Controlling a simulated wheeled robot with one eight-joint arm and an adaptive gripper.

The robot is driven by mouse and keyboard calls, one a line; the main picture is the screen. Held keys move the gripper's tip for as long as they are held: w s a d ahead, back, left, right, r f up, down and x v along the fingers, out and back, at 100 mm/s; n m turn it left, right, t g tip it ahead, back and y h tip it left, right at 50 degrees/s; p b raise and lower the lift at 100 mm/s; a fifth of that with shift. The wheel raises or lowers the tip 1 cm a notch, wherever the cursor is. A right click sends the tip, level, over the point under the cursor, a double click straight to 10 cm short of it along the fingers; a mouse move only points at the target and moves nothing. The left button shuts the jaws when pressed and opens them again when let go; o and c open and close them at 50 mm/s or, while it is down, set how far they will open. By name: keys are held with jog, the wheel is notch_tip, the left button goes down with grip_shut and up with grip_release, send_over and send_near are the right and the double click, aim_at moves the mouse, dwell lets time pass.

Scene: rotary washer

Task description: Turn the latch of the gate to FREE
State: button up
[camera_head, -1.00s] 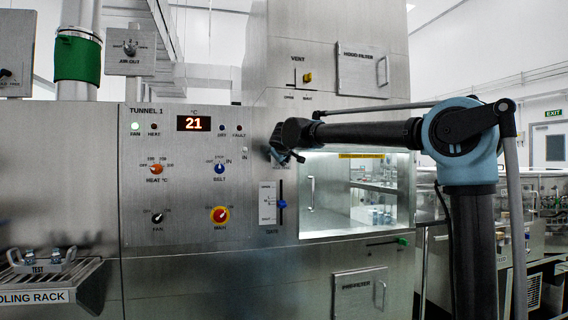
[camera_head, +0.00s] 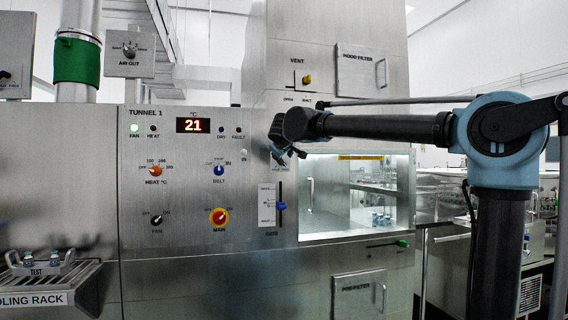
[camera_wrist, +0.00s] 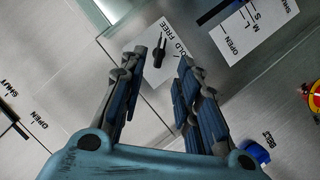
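The latch is a small dark lever (camera_wrist: 159,50) on a white plate (camera_wrist: 152,75) marked HOLD and FREE in the wrist view. Its exact setting is hard to tell. My gripper (camera_wrist: 161,56) is open, its two blue-grey fingers on either side of the latch in the picture. I see no contact with the latch. In the head view my gripper (camera_head: 281,158) is at the panel's right side, above the gate scale, and covers the latch. The gate's blue slider knob (camera_head: 281,206) sits on its vertical slot, below my gripper.
The lit glass-fronted chamber (camera_head: 355,190) is right of the gate scale. The blue BELT knob (camera_head: 219,170) and red-yellow MAIN switch (camera_head: 219,216) are to the left. The VENT lever (camera_head: 307,79) is above. A green-tipped lever (camera_head: 402,243) is below the chamber.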

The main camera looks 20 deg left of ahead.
jog(key=shift+v, duration=2)
jog(key=d+f+m+g+h, duration=0.25)
jog(key=d+f, duration=0.55)
jog(key=d, duration=0.6)
jog(key=d+f+m+g+h, duration=0.1)
jog(key=d+f+m+h, duration=0.2)
jog(key=d+f, duration=0.75)
jog(key=s+d+f+m+g, duration=0.1)
jog(key=s+d+f, duration=0.25)
jog(key=d, duration=0.35)
jog(key=s+d+f+m+g, duration=0.1)
jog(key=s+d+f, duration=0.1)
jog(key=d+f, duration=0.35)
jog(key=s+d+f+m+g, duration=0.2)
jog(key=s+d+f+g, duration=0.1)
jog(key=s+d+f, duration=0.8)
jog(key=s+d+f+m+g+y, duration=0.1)
jog(key=s+f+m+g, duration=0.1)
jog(key=s+f, duration=1.2)
notch_tip(320, 180, down, 2)
jog(key=shift+f+g, duration=0.1)
jog(key=shift+g, duration=0.55)
jog(key=shift+s+d+y, duration=0.1)
jog(key=shift+y, duration=0.15)
